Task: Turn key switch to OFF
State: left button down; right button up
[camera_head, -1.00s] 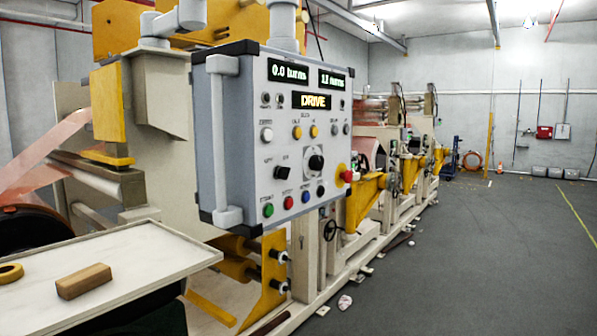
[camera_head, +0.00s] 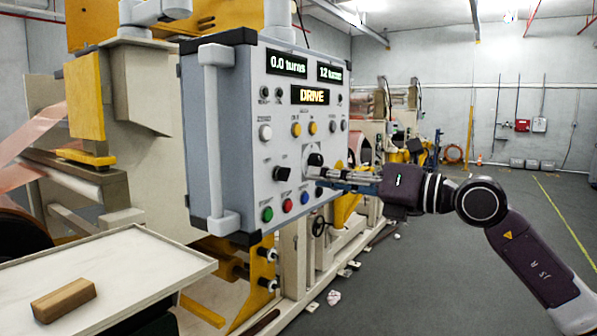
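The grey control panel (camera_head: 266,95) fills the middle of the view, with a lit DRIVE sign (camera_head: 310,96). A black switch knob (camera_head: 283,173) sits at its lower left; its label is too small to read for certain. A round black dial (camera_head: 315,160) on a pale plate sits to its right. My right gripper (camera_head: 312,171) reaches in from the right, its fingertips just below the dial and right of the black knob. Contact cannot be told, nor whether the fingers are apart. They hide part of the panel's lower right. My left gripper is not in view.
Green, red and blue buttons (camera_head: 287,205) line the panel's bottom; a white button (camera_head: 265,132) and yellow buttons (camera_head: 296,129) are above. A grey handle (camera_head: 222,140) stands along the left side. A wooden block (camera_head: 63,300) lies on a pale tabletop (camera_head: 150,262). The right floor is open.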

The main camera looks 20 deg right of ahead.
aim_at(290, 171)
jog(key=p+x, duration=0.2)
jog(key=x, duration=0.1)
jog(key=p+x, duration=0.1)
jog(key=x, duration=0.2)
jog(key=shift+w+a+r+p, duration=0.2)
jog(key=shift+w+a+p, duration=0.05)
jog(key=shift+w+p, duration=0.1)
jog(key=shift+w+a+f, duration=0.15)
jog(key=shift+w+a, duration=0.05)
jog(key=shift+w, duration=0.15)
grip_shut()
